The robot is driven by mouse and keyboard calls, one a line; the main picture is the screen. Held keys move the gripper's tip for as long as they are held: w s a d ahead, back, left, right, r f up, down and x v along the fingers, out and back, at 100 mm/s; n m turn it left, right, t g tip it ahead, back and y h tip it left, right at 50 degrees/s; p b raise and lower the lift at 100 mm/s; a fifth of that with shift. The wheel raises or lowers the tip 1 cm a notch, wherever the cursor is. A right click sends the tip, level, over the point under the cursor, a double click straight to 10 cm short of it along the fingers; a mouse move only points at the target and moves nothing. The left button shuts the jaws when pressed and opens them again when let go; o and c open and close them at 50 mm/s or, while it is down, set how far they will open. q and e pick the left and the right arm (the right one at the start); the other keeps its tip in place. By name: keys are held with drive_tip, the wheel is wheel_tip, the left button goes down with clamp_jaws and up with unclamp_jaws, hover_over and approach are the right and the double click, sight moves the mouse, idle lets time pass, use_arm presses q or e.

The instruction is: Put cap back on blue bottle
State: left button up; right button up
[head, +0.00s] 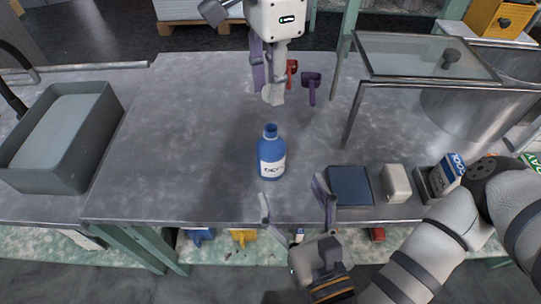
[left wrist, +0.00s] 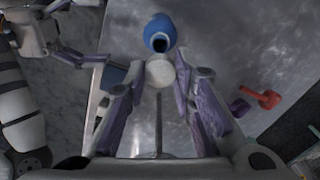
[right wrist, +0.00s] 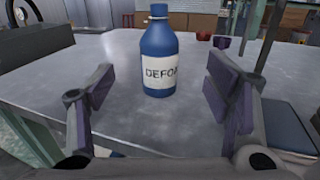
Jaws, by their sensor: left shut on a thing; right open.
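The blue bottle (head: 271,155) stands upright on the grey metal table (head: 190,150), its white label facing the front. Its open mouth shows in the left wrist view (left wrist: 159,43). My left gripper (head: 272,88) is shut on a pale, round cap (left wrist: 160,72), held above and behind the bottle in the head view, apart from it. My right gripper (head: 296,198) is open and empty at the table's front edge, in front of the bottle. In the right wrist view the bottle (right wrist: 159,55) stands beyond and between its spread fingers, not touched.
A grey tub (head: 60,140) is at the left. A dark blue box (head: 349,186), a white block (head: 397,183) and a labelled box (head: 446,175) line the front right. Red (head: 292,70) and purple (head: 312,84) scoops lie at the back. The table left of the bottle is clear.

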drive_tip(key=x, duration=1.1)
drive_tip(key=shift+w+a, duration=0.15)
drive_tip(key=shift+w, duration=0.2)
clamp_jaws()
use_arm(q)
hover_over(271, 128)
drive_tip(key=shift+f, duration=2.55)
drive_tip(key=shift+f, duration=0.85)
drive_tip(key=shift+f, duration=0.6)
